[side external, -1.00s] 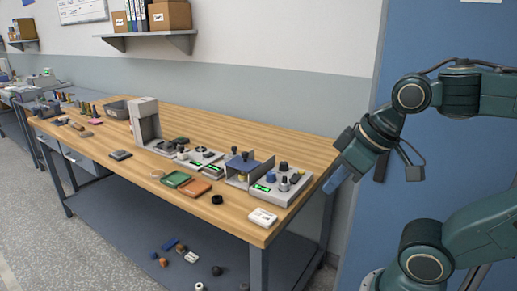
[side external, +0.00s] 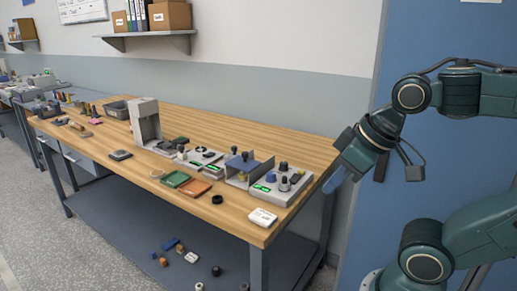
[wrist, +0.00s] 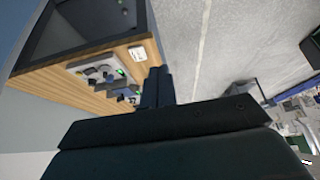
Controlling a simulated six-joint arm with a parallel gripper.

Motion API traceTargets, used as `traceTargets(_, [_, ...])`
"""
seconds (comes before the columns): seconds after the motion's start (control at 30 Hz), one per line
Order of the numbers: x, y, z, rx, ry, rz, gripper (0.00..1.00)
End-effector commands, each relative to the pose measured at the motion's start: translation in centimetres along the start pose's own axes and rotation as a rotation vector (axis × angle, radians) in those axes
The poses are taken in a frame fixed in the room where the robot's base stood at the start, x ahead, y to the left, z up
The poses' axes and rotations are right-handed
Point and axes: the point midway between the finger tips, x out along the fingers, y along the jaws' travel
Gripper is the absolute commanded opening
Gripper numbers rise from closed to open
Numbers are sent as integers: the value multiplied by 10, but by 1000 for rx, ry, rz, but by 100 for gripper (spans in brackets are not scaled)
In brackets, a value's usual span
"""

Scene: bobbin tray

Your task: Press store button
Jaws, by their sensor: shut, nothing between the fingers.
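No label that reads "store" can be made out, so I cannot tell which control is the store button. At the near right end of the bench a grey control unit (side external: 295,183) has a small green display, a blue knob and dark knobs. To its left is another grey unit (side external: 203,161) with a green display. The grey unit with knobs also shows in the wrist view (wrist: 98,69). My gripper (side external: 336,182) is shut and empty. It points down beside the bench's right end, apart from the control units. In the wrist view its fingers (wrist: 157,86) are together.
The wooden bench (side external: 295,143) carries a green tray (side external: 176,179), an orange tray (side external: 195,188), a black ring (side external: 217,199), a white labelled block (side external: 262,217) and a tall grey stand (side external: 146,120). Several small parts lie on the lower shelf (side external: 130,222). A blue panel (side external: 440,170) is behind my arm.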

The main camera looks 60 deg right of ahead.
Motion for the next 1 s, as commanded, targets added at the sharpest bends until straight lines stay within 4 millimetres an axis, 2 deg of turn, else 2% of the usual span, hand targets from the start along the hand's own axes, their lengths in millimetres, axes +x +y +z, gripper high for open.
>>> traceTargets(0.33, [0,0,-1,3,0,1,0])
traceTargets(0.53, [3,4,-9,46,6,12,0])
traceTargets(0.77, [12,20,-37,187,29,49,0])
traceTargets(1.0, [30,50,-75,402,72,108,0])
